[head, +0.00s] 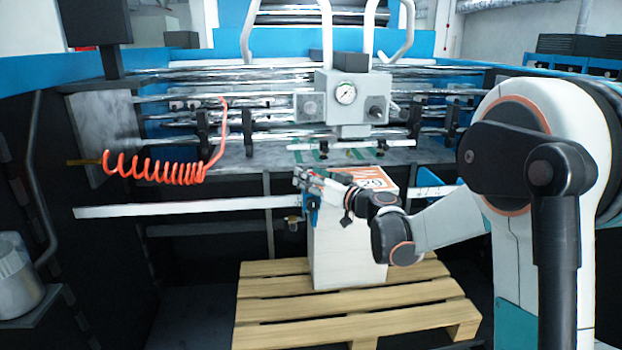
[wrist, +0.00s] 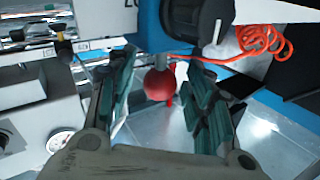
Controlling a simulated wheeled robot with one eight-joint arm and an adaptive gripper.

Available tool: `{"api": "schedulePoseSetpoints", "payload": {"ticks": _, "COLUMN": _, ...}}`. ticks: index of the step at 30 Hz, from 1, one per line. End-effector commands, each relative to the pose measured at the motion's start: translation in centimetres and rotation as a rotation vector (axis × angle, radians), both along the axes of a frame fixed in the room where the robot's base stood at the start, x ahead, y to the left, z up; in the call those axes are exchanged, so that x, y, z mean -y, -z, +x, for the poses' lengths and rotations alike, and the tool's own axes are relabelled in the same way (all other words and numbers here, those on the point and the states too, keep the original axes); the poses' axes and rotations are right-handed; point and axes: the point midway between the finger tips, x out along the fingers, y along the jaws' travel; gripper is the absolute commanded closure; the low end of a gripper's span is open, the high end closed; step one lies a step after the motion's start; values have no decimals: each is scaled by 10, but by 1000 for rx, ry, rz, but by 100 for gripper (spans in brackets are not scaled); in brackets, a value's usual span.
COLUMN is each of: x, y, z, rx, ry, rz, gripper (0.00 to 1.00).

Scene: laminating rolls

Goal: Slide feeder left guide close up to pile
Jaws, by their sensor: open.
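The pile (head: 345,245) is a tall white block of sheets with an orange-printed top, standing on a wooden pallet. The left guide (head: 312,216) shows as a small blue part at the pile's left side, on a white crossbar (head: 185,207); my gripper partly hides it. In the wrist view, a red ball knob (wrist: 160,84) on a short grey stem appears between my open fingers. My gripper (head: 306,181) is at the pile's upper left, and its spread fingers also show in the wrist view (wrist: 162,78). I cannot tell whether a finger touches the knob.
The pallet (head: 350,312) lies below. A coiled orange hose (head: 160,167) hangs at left, and a feeder head with a gauge (head: 345,95) stands above and behind the pile. Another blue part (head: 428,185) is right of the pile. The crossbar's left stretch looks clear.

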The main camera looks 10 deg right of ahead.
Motion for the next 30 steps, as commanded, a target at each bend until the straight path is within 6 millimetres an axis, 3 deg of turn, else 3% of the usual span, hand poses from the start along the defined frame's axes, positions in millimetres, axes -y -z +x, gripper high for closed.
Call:
{"api": "schedulePoseSetpoints", "payload": {"ticks": 5, "x": 10, "y": 0, "z": -14, "rx": 0, "ry": 3, "rz": 0, "gripper": 53}}
{"api": "schedulePoseSetpoints", "payload": {"ticks": 18, "x": 53, "y": 0, "z": -85, "rx": 0, "ry": 3, "rz": 0, "gripper": 53}}
{"api": "schedulePoseSetpoints", "payload": {"ticks": 30, "x": 63, "y": 0, "z": -102, "rx": 0, "ry": 0, "rz": 0, "gripper": 53}}
